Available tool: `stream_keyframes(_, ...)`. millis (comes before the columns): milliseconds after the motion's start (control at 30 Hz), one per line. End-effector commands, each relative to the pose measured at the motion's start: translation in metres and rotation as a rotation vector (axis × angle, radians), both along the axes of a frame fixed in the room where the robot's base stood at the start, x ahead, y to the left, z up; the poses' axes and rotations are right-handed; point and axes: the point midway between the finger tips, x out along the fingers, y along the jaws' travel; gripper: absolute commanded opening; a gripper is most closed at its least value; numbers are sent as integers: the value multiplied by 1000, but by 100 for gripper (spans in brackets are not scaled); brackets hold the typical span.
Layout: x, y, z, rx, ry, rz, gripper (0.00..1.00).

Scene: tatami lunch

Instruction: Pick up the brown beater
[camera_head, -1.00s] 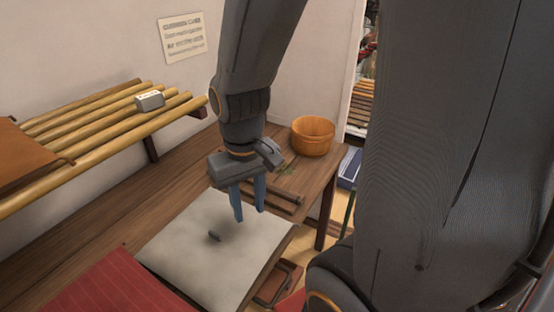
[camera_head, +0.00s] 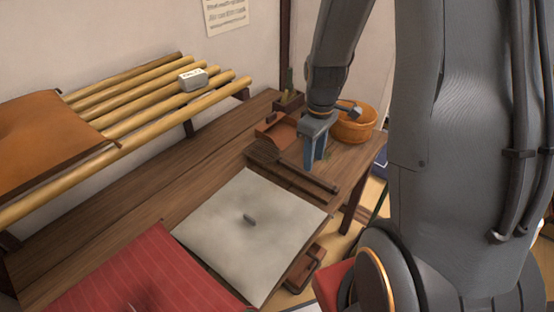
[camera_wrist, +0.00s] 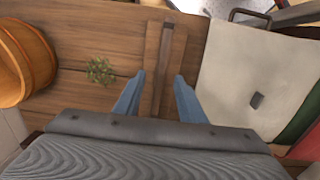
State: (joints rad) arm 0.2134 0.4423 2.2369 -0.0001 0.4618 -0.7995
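A long brown wooden piece, which looks like the brown beater (camera_wrist: 158,66), lies flat on the wooden bench. In the wrist view it runs up between my fingers, with a narrower dark strip near its top. In the head view the beater (camera_head: 311,181) lies beyond the grey-white pad. My gripper (camera_head: 315,164) is pointing down over the bench by the beater. In the wrist view my gripper (camera_wrist: 160,76) is open, with one blue finger on each side of the beater and nothing held. I cannot tell its exact height above it.
A grey-white pad (camera_head: 218,223) with a small dark object (camera_head: 249,219) lies nearby. An orange-brown wooden tub (camera_head: 354,126) and a green sprig (camera_wrist: 100,70) are near the bench end. A brown tray (camera_head: 277,130) sits behind. A bamboo rack (camera_head: 140,120) overhangs the left side.

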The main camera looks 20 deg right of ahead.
Motion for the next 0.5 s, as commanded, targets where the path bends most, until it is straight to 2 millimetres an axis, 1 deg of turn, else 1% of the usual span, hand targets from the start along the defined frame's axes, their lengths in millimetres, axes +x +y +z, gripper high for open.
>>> stream_keyframes(33, -1, 1, -5, 1, 3, 0, 37)
stream_keyframes(167, -2, 1, -15, 1, 3, 0, 37)
stream_keyframes(400, -6, 1, -45, 1, 4, 0, 37)
stream_keyframes(500, -6, 1, -54, 1, 3, 0, 37)
